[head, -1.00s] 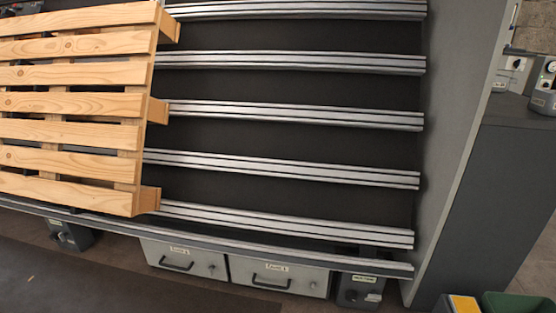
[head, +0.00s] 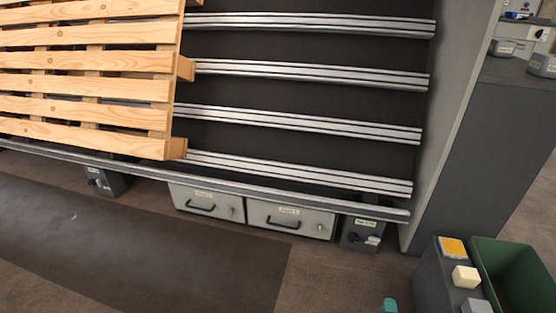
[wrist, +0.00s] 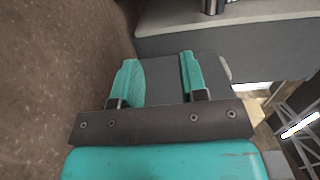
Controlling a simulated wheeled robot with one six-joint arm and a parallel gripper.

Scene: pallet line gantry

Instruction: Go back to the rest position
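My gripper (wrist: 160,75) shows in the wrist view with its two teal fingers apart. Nothing is held between them; a dark grey surface (wrist: 163,88) lies beyond, at a distance I cannot tell. In the head view a small teal tip (head: 389,305), likely part of my gripper, shows at the bottom edge, left of a grey box with buttons (head: 440,280). The rest of my arm is out of the head view.
A wooden pallet (head: 85,87) lies on metal rails (head: 310,121) at left. Drawers (head: 290,217) and switch boxes (head: 362,234) sit under the front rail (head: 250,187). A green bin (head: 515,270) stands at lower right. The floor mat (head: 150,235) is clear.

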